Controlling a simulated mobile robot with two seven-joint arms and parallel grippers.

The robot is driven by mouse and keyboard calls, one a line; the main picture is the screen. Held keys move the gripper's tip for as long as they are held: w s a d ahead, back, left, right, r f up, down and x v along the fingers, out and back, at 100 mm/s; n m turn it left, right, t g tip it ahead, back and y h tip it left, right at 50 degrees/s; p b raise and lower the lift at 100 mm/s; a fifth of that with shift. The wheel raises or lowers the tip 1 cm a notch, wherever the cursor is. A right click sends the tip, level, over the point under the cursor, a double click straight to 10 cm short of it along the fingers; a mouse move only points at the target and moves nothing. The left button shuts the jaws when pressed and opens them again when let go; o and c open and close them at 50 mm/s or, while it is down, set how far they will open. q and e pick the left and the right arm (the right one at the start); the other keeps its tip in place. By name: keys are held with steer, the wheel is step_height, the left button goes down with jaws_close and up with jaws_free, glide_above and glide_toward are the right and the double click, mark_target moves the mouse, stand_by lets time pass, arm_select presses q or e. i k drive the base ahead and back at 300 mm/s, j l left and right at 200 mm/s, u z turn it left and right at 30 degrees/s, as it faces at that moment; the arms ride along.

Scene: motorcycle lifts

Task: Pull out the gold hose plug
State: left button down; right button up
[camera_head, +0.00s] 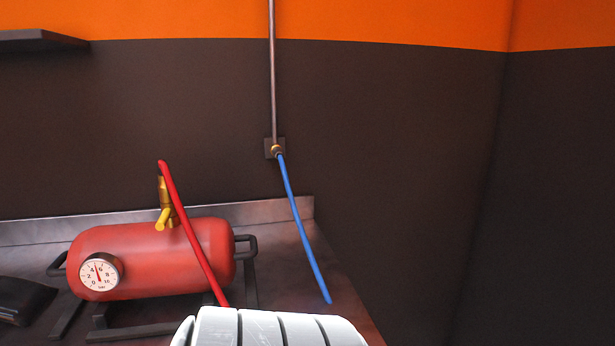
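A small gold fitting (276,149) sits at a square dark wall plate (268,154), at the bottom of a thin vertical pipe. A blue hose (300,215) runs from this fitting down to the right, and its lower end shows over the bench. A second gold fitting (165,205) stands on top of a red tank (150,262). A red hose (190,232) starts at its top and runs down to the right across the tank. I cannot tell which gold part is the hose plug. Neither gripper shows.
A metal bench (293,262) with a raised back edge carries the tank, which has a round gauge (100,277). A black object (22,300) lies at the far left. The vertical pipe (272,75) runs up the wall. A dark shelf (40,40) juts out upper left.

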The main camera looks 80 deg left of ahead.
mark_target(164, 197)
steer(key=u, duration=3.45)
steer(key=i+j, duration=0.1)
steer(key=j, duration=0.35)
steer(key=i+j, duration=0.1)
steer(key=j, duration=0.35)
steer(key=i+j+z, duration=0.1)
steer(key=j, duration=0.85)
steer(key=i, duration=0.05)
